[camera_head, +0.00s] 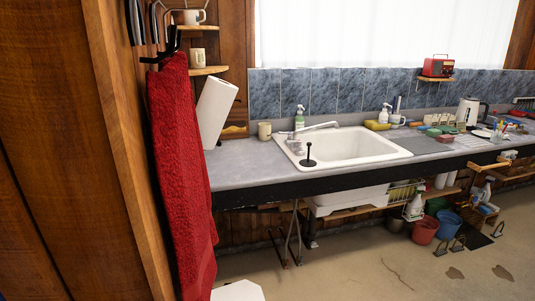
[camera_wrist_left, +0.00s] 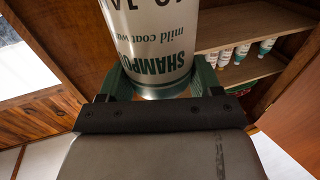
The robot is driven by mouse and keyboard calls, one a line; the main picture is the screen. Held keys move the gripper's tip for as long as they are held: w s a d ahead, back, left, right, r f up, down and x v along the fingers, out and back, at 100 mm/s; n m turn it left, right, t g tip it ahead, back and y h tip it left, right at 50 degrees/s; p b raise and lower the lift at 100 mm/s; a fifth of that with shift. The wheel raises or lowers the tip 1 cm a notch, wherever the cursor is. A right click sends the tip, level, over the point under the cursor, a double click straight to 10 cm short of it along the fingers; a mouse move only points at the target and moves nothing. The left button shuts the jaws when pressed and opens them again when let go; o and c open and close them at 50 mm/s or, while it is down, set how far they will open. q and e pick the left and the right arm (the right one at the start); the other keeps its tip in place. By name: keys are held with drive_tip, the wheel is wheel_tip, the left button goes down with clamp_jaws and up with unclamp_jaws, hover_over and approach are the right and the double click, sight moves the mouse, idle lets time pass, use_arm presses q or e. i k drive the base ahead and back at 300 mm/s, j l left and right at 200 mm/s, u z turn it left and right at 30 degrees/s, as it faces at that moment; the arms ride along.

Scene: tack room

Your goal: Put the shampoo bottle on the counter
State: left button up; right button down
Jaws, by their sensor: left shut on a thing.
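The shampoo bottle (camera_wrist_left: 150,35) is white with dark green lettering and fills the top middle of the left wrist view. Its label appears upside down there, and its far end is cut off by the frame. My left gripper (camera_wrist_left: 164,82) is shut on it, with one finger on each side near the bottle's silvery end. The head view shows neither the bottle nor the gripper. The grey counter (camera_head: 237,167) runs along the wall in the head view, with a bare stretch left of the sink. My right gripper is in neither view.
A white sink (camera_head: 345,147) is set in the counter. A red towel (camera_head: 182,180) hangs in front of the counter's left end. Shelves with several small bottles (camera_wrist_left: 245,50) show in the wrist view.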

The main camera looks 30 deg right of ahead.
sight(234, 156)
drive_tip(key=i+l, duration=0.1)
drive_tip(key=l, duration=0.3)
drive_tip(key=i+l, duration=0.1)
drive_tip(key=l, duration=0.25)
drive_tip(key=i+l+z, duration=0.1)
drive_tip(key=l, duration=0.3)
drive_tip(key=i+l, duration=0.15)
drive_tip(key=l, duration=0.2)
drive_tip(key=i+l+z, duration=0.1)
drive_tip(key=l, duration=0.25)
drive_tip(key=i+l, duration=0.2)
drive_tip(key=l, duration=0.15)
